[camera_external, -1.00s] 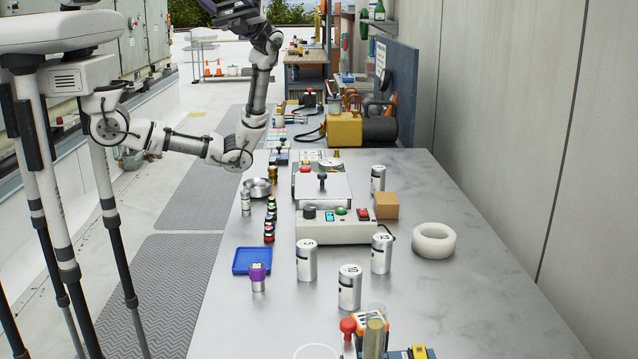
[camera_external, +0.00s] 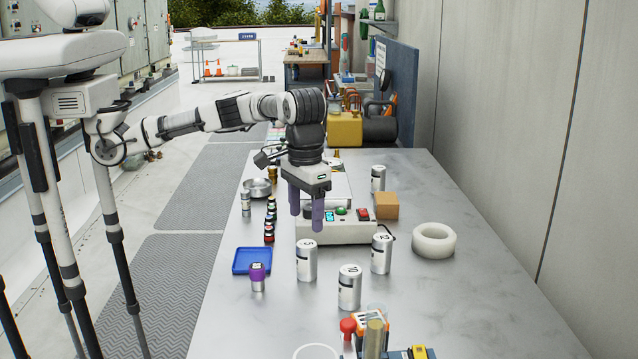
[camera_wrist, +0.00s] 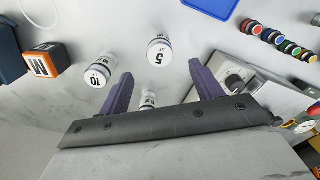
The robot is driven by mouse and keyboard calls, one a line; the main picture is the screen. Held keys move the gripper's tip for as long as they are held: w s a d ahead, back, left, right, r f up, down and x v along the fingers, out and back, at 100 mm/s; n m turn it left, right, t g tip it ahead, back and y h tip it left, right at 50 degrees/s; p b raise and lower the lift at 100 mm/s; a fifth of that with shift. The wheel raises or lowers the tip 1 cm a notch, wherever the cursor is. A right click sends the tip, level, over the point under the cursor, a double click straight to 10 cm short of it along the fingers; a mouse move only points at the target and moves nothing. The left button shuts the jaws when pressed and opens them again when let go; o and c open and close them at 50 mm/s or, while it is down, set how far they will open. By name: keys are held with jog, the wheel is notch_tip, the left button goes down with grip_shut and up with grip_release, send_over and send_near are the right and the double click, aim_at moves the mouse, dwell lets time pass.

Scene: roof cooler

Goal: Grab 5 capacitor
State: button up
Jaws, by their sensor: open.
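The capacitor marked 5 (camera_external: 307,262) is a silver can standing upright on the table, in front of the grey scale-like device. It also shows in the wrist view (camera_wrist: 159,52), ahead of the fingers. My gripper (camera_external: 306,222) is open and empty, pointing down above and just behind this can. In the wrist view its purple fingers (camera_wrist: 163,92) are spread apart, with a third can partly visible between them. The capacitor marked 10 (camera_external: 349,288) stands to the right and nearer; it also shows in the wrist view (camera_wrist: 100,70). Another silver can (camera_external: 381,253) stands at right.
The grey device with buttons (camera_external: 345,228) is behind the can. A further can (camera_external: 378,178), a cardboard box (camera_external: 385,205) and a white tape roll (camera_external: 433,240) stand right. A blue tray (camera_external: 252,261) and purple-topped item (camera_external: 257,278) are left. The right front table is clear.

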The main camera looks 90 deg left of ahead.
aim_at(307, 244)
notch_tip(307, 244, down, 5)
jog(key=shift+f+p, duration=0.1)
jog(key=shift+p, duration=0.25)
jog(key=shift+f+p, duration=1.1)
jog(key=shift+f, duration=1.65)
jog(key=shift+c, duration=0.5)
jog(key=c, duration=0.9)
jog(key=shift+c, duration=0.7)
jog(key=shift+r, duration=0.2)
